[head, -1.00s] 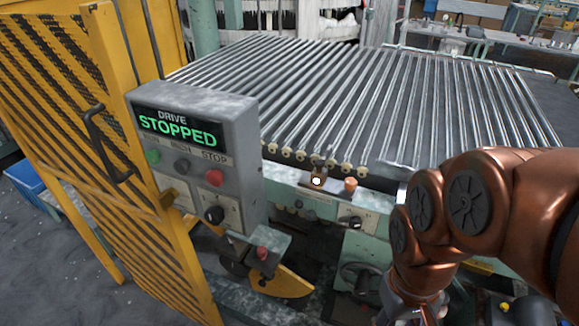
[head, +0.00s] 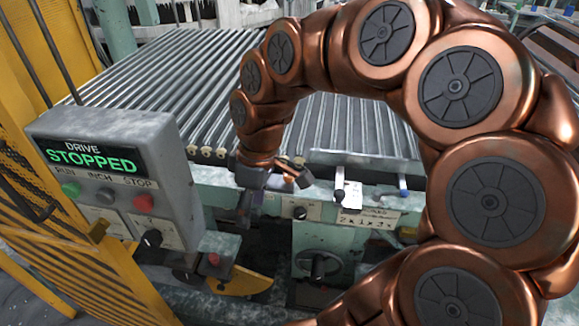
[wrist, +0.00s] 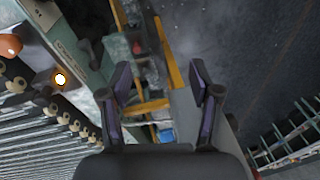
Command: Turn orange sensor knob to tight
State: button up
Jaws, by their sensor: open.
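The orange knob (wrist: 10,46) shows at the left edge of the wrist view, partly cut off by the frame. Beside it is a sensor block with a small lit lamp (wrist: 60,79). My gripper (wrist: 157,75) is open and empty, with its two dark fingers spread. In the wrist view the knob lies to the left, outside the fingers and apart from them. In the head view my gripper hangs in front of the roller table's front rail, and it and the wrist hide part of the sensor area. I cannot read any marking on the knob.
A grey control box (head: 110,165) reading DRIVE STOPPED stands at left, next to a yellow mesh guard (head: 60,240). The roller conveyor (head: 200,95) lies behind the rail.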

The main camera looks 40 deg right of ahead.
jog(key=w+d+n+t+y+p, duration=0.1)
jog(key=w+d+n+t, duration=0.1)
jog(key=w+d, duration=0.65)
jog(key=p, duration=0.2)
send_near(289, 178)
notch_tip(289, 178, down, 2)
jog(key=shift+n+t, duration=0.4)
jog(key=shift+t, duration=0.1)
jog(key=shift+w+d+p+x, duration=0.15)
jog(key=shift+p+x, duration=0.25)
jog(key=shift+x, duration=0.8)
jog(key=shift+w+d+p+x, duration=0.15)
jog(key=shift+p+x, duration=0.25)
jog(key=shift+x, duration=0.8)
jog(key=shift+w+p+x, duration=0.2)
jog(key=shift+p+x, duration=0.2)
jog(key=shift+x, duration=0.8)
jog(key=c, duration=1.1)
